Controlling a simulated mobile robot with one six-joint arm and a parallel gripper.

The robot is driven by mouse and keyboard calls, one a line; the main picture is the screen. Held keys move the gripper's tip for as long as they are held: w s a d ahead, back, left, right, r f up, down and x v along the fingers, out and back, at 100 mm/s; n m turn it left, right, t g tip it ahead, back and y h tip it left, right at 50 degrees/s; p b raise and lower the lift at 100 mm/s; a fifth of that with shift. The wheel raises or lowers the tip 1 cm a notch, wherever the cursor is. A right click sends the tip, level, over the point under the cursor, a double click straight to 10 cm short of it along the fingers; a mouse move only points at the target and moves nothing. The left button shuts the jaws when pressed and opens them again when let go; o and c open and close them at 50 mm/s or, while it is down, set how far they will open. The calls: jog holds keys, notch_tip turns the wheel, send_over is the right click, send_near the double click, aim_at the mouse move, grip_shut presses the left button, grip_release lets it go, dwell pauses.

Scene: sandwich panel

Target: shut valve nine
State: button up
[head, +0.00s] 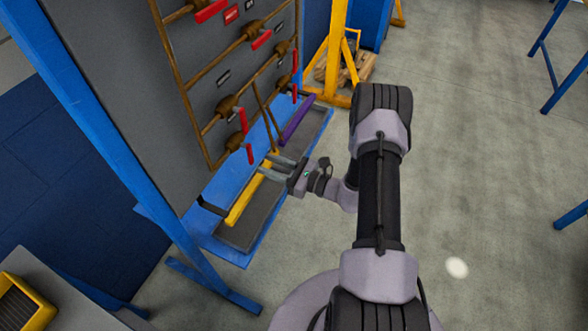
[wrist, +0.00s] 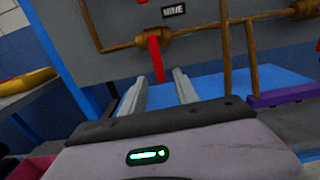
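My gripper (head: 269,165) is open and empty, low in front of the grey valve panel, with its fingers pointing at it. In the wrist view the two fingers of the gripper (wrist: 160,80) are spread apart. A red valve handle (wrist: 156,58) hangs down from a brown valve body (wrist: 153,38) on a horizontal pipe. In the picture it lies between the fingertips; no contact is visible. A small dark label (wrist: 174,10) above it appears to read NINE. In the head view this seems to be the lowest red handle (head: 249,153).
More valves with red handles, such as one near the top (head: 262,39), sit on the panel (head: 118,75). A blue shelf (head: 230,187) below holds a yellow bar (head: 250,191) and a purple bar (head: 297,119). A blue frame post (head: 85,105) stands left.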

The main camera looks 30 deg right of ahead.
jog(key=p+v, duration=0.2)
jog(key=v, duration=0.8)
jog(key=shift+s+d, duration=0.2)
jog(key=shift+s, duration=0.15)
jog(key=s+a+r+n+g+y, duration=0.2)
jog(key=s+a+r+n+g, duration=0.1)
jog(key=a+r+n+g, duration=1.05)
jog(key=s+a+r+n+t+h, duration=0.2)
jog(key=s+r+n+h, duration=0.3)
jog(key=s+r, duration=0.2)
jog(key=s+a+r+n+t+h, duration=0.2)
jog(key=s+r+n+h, duration=0.3)
jog(key=s+r, duration=0.2)
notch_tip(320, 180, up, 2)
jog(key=shift+a+r+n+t+h, duration=0.15)
jog(key=shift+a+n+t+h, duration=0.15)
jog(key=shift+a+n+t, duration=0.1)
